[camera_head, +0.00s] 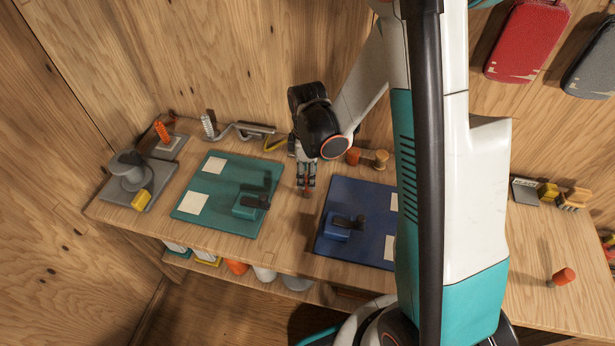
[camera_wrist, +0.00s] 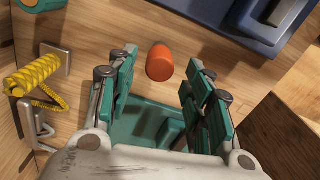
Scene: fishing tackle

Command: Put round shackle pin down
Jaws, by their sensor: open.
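My gripper (camera_head: 306,183) points down over the wooden bench, in the gap between the green mat and the blue mat. Its teal-padded fingers stand apart in the wrist view. A short orange cylinder (camera_wrist: 160,63), which I take to be the round shackle pin, shows between the fingertips with wood behind it. Space shows between it and the fingers on both sides. In the head view the orange piece (camera_head: 306,192) is small and sits just under the fingertips. I cannot tell whether it fully rests on the wood.
The green mat (camera_head: 222,226) with a green clamp block lies left, the blue mat (camera_head: 327,244) with a blue block right. Behind stand an orange-and-wood piece (camera_head: 379,158) and a bent metal rod (camera_head: 232,130). Another orange-headed piece (camera_head: 564,276) lies far right.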

